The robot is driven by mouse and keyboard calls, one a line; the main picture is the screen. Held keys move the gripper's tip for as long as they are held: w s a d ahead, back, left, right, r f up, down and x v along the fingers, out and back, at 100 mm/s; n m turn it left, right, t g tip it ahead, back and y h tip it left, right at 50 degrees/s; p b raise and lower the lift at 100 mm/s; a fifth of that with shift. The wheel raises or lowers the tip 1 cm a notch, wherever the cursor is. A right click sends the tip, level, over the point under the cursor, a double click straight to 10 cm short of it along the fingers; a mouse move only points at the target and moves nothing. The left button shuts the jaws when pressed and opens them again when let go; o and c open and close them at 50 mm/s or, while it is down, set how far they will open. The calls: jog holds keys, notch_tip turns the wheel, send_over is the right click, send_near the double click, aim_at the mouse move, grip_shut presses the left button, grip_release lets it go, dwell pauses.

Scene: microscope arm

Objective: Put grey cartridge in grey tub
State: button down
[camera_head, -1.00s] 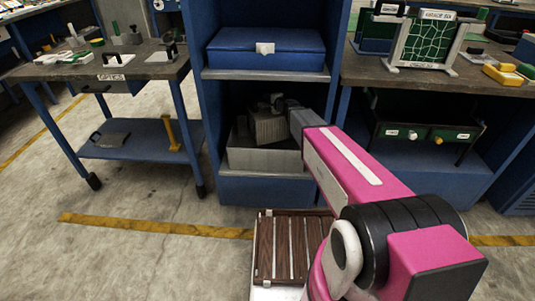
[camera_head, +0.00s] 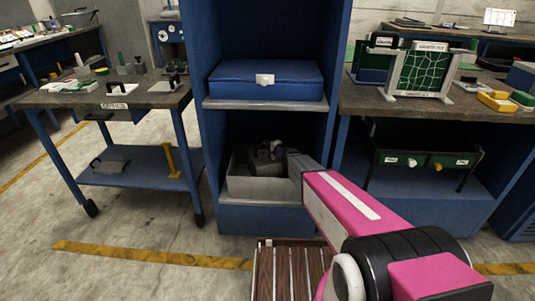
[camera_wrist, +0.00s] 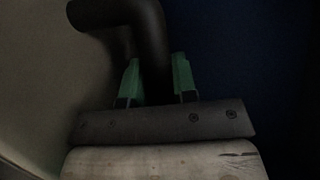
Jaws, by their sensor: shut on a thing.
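The grey tub (camera_head: 264,190) stands on the lower shelf of the blue cabinet. The dark grey ribbed cartridge (camera_head: 264,166) is down inside the tub's opening; whether it touches the bottom is hidden by the tub's front wall. My gripper (camera_head: 271,148) is just above the cartridge, reaching in from the right. In the wrist view, the green fingertips of my gripper (camera_wrist: 157,82) are closed on the cartridge's dark bent handle (camera_wrist: 120,14).
A blue case (camera_head: 265,82) sits on the shelf above the tub. The cabinet's side walls stand close on both sides. A slatted brown tray (camera_head: 288,272) is in front, below. A cart (camera_head: 130,103) is at left and a workbench (camera_head: 440,100) at right.

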aim_at(267, 160)
jog(key=shift+f, duration=1.7)
jog(key=c, duration=0.9)
grip_release()
jog(key=shift+f, duration=0.15)
